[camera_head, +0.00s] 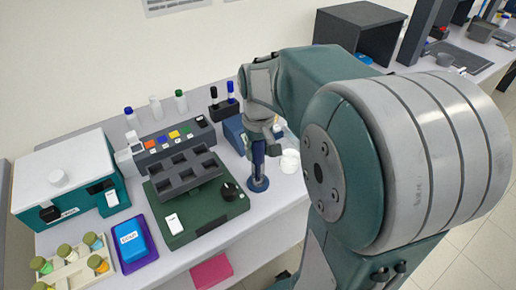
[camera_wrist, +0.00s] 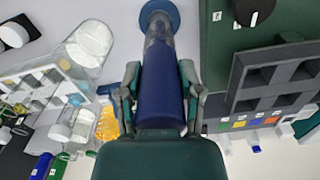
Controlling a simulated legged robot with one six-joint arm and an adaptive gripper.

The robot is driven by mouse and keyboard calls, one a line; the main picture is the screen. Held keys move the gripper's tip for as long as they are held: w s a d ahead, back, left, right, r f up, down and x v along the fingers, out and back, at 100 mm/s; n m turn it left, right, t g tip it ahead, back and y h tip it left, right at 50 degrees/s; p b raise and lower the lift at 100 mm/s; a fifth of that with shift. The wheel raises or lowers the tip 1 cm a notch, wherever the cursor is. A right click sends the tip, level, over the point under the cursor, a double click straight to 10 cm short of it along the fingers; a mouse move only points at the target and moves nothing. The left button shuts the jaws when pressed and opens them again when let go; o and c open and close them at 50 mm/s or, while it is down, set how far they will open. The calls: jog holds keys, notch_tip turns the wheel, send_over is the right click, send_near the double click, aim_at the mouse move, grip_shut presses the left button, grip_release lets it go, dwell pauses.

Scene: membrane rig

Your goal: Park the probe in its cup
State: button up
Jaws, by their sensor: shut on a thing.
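The probe is a dark blue cylinder (camera_wrist: 160,88), held upright at the front edge of the bench; it also shows in the head view (camera_head: 258,156). My gripper (camera_head: 258,141) is shut around its upper body, and in the wrist view the fingers (camera_wrist: 160,78) press on both sides. Below the blue body is a narrower greyish, clear-looking section (camera_wrist: 159,29). Under it is a round blue base (camera_head: 258,184), seen also in the wrist view (camera_wrist: 160,10), which looks like the foot of the cup. I cannot tell whether the probe's lower end is inside the cup.
A green base with a dark welled block (camera_head: 186,172) and black knob (camera_head: 229,191) stands close left. A white beaker (camera_head: 290,161) is close right. Farther left are a teal machine (camera_head: 70,180), a blue box (camera_head: 130,240) and a vial rack (camera_head: 72,268). Bottles stand behind.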

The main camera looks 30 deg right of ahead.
jog(key=shift+f, duration=0.25)
dwell(0.3)
jog(key=o, duration=1)
jog(key=shift+o, duration=0.2)
notch_tip(320, 180, up, 12)
jog(key=s+a+f+t, duration=0.2)
jog(key=s+a, duration=0.3)
jog(key=s, duration=0.1)
jog(key=s+a+f+n+t, duration=0.1)
jog(key=s+a+f+t, duration=0.2)
jog(key=s+a, duration=0.2)
jog(key=shift+s+a+n+t, duration=0.3)
jog(key=shift+s+a, duration=0.05)
jog(key=shift+s, duration=0.3)
